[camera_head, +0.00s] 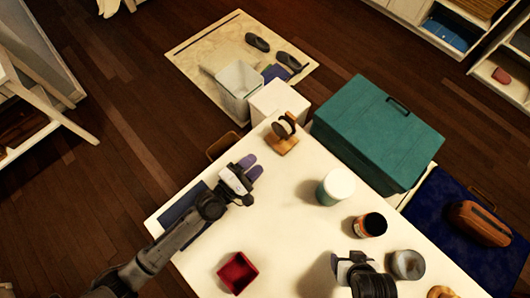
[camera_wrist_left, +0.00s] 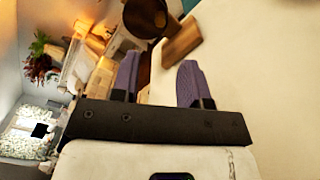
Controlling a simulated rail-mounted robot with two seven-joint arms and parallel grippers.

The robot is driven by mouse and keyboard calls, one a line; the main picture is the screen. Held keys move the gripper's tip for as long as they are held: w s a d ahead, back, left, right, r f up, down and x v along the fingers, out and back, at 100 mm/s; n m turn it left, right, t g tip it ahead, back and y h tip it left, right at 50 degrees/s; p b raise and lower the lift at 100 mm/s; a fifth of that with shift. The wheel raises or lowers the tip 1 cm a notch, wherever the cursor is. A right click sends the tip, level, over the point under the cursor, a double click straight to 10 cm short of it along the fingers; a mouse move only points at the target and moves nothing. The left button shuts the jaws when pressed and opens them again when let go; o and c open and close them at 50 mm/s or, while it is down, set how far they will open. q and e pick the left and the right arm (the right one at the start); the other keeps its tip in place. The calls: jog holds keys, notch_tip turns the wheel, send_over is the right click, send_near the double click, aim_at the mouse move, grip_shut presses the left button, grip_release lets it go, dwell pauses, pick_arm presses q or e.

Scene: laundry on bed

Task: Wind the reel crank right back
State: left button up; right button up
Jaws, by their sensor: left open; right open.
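The reel (camera_head: 284,126) stands near the far corner of the white table, on a wooden base (camera_head: 280,145). In the left wrist view the dark round reel (camera_wrist_left: 147,17) and its wooden part (camera_wrist_left: 182,43) show beyond the fingertips. I cannot make out the crank clearly in either view. My left gripper (camera_head: 252,167) has purple fingers, is open and empty, and is a little short of the reel, to its lower left. Its spread fingers show in the left wrist view (camera_wrist_left: 159,78). My right gripper (camera_head: 350,264) is at the bottom of the head view, open, its fingertips unclear.
A white-and-teal jar (camera_head: 335,187), a dark jar with an orange label (camera_head: 370,225), a grey jar (camera_head: 407,265) and a red box (camera_head: 237,272) stand on the table (camera_head: 290,215). A teal chest (camera_head: 375,135) and white bin (camera_head: 239,84) are beyond its edges.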

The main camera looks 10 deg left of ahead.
pick_arm(q)
jog(key=shift+v, duration=1.7)
pick_arm(e)
jog(key=shift+f, duration=0.15)
